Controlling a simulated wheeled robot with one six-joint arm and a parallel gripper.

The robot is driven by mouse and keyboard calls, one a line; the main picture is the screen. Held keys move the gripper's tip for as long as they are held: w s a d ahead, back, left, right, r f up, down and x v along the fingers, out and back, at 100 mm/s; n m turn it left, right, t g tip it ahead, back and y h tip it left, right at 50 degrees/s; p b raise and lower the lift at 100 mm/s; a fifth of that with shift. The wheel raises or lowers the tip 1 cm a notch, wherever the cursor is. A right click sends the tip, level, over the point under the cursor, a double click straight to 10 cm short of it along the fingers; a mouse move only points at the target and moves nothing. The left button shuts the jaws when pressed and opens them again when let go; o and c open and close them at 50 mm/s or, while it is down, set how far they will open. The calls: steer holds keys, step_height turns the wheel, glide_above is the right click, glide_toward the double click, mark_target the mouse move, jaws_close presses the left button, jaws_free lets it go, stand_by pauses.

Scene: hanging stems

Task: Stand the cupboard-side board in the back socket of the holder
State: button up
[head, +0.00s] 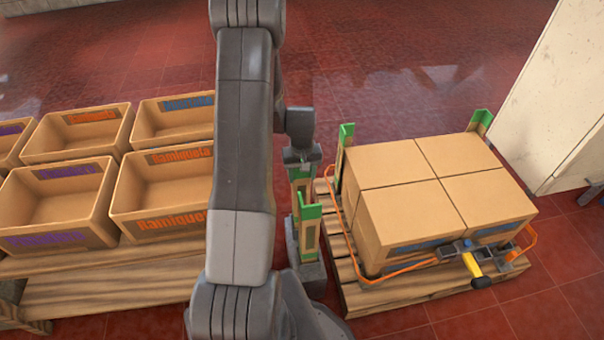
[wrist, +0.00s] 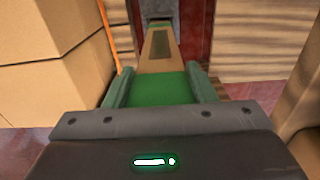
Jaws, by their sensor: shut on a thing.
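My gripper (head: 302,160) points down and is shut on the green end of a tan board (head: 300,190). In the wrist view my gripper (wrist: 156,84) has one finger on each side of the green end, and the board (wrist: 160,45) runs away from me. The grey holder (head: 313,281) stands on the floor left of the pallet. Another green-topped board (head: 309,228) stands upright at the holder's near side. The held board is upright behind it, over the holder's back part. Its foot is hidden, so I cannot tell whether it is seated.
The wooden pallet (head: 395,294) carries stacked cartons (head: 410,190), with green-topped boards at its back left (head: 346,137) and back right (head: 480,122) corners. An orange strap and a yellow-handled tool (head: 472,265) are at its front. Open crates (head: 75,200) stand left. A white cupboard (head: 560,90) is right.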

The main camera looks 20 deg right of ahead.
steer(key=shift+f+b, duration=0.3)
steer(key=shift+f, duration=0.1)
steer(key=o, duration=1.1)
steer(key=shift+c, duration=0.2)
steer(key=shift+r, duration=0.1)
step_height(320, 180, up, 14)
steer(key=p, duration=0.2)
steer(key=shift+f, duration=0.2)
step_height(320, 180, down, 14)
steer(key=shift+r+b, duration=0.15)
steer(key=shift+b, duration=0.85)
steer(key=shift+r, duration=0.15)
